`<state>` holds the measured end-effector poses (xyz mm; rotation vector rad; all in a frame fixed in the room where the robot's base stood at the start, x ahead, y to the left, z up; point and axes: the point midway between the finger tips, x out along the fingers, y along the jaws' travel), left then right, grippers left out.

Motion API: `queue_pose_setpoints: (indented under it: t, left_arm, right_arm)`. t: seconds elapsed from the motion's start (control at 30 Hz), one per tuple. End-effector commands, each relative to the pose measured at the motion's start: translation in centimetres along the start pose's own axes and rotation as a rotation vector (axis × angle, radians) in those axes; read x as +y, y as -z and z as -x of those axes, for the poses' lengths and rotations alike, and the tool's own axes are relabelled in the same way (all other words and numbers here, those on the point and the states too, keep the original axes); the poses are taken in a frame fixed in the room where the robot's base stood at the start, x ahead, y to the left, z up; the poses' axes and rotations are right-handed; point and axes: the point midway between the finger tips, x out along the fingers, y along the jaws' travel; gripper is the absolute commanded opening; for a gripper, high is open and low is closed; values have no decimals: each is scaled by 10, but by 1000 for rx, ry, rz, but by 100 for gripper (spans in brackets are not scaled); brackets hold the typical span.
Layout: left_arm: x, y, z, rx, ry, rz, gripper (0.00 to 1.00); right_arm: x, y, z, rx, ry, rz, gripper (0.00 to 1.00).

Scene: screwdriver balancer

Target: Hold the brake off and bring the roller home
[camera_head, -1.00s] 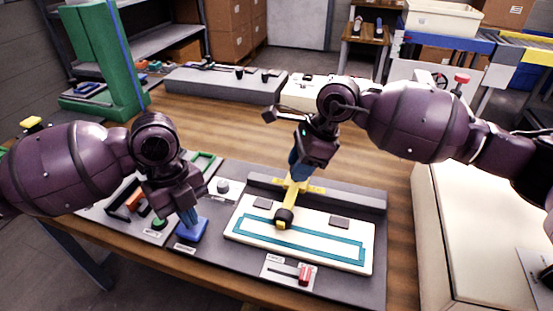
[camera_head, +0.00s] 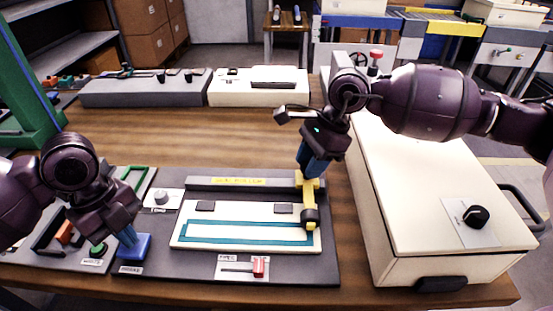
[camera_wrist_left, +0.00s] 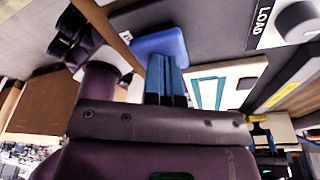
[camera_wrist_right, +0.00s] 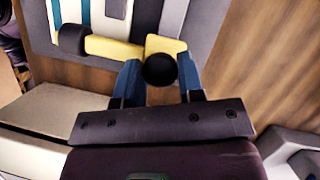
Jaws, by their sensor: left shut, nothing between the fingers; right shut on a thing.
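The roller is a black wheel (camera_head: 310,217) on a yellow arm (camera_head: 309,193). It stands at the right end of the white board (camera_head: 250,238) with the teal outline. My right gripper (camera_head: 314,165) is shut on the arm's round black knob, which shows between the blue fingers in the right wrist view (camera_wrist_right: 159,70). The blue brake pad (camera_head: 133,247) is at the front left, and it also shows in the left wrist view (camera_wrist_left: 160,44). My left gripper (camera_head: 127,238) is shut and empty with its fingertips at the pad; exact contact is hard to tell.
A grey rail with a yellow label (camera_head: 238,181) runs behind the board. A red slider (camera_head: 258,267) is in front of it. A load knob (camera_head: 161,197) is at its left. A cream cabinet (camera_head: 420,210) stands at the right. Bare wood lies behind the panel.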

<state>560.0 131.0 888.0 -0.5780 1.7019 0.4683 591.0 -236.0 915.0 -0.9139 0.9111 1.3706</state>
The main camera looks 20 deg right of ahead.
Motion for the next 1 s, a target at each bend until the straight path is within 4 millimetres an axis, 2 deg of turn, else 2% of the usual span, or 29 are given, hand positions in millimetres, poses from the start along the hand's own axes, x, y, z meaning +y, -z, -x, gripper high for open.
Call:
queue_pose_setpoints:
  t: [0.17,0.2,0.33,0.6,0.73,0.87,1.0]
  left_arm:
    - [1,-2,-2,-1,-5,4,0]
    - [1,-2,-2,-1,-5,5,0]
    - [1,-1,-2,-1,-5,4,0]
    - [1,-1,-2,0,-4,3,0]
    - [1,-1,-2,0,-4,3,0]
    - [1,-1,-2,0,-4,3,0]
    - [1,-1,-2,0,-4,3,0]
  right_arm:
    - [0,4,0,11,-4,-5,0]
    - [1,4,0,12,-4,-5,40]
    - [0,3,0,10,-4,-4,60]
    - [0,2,0,6,-3,-3,60]
    - [0,2,6,6,-2,-3,60]
    - [0,2,24,7,1,-3,60]
    - [0,2,51,8,1,-2,60]
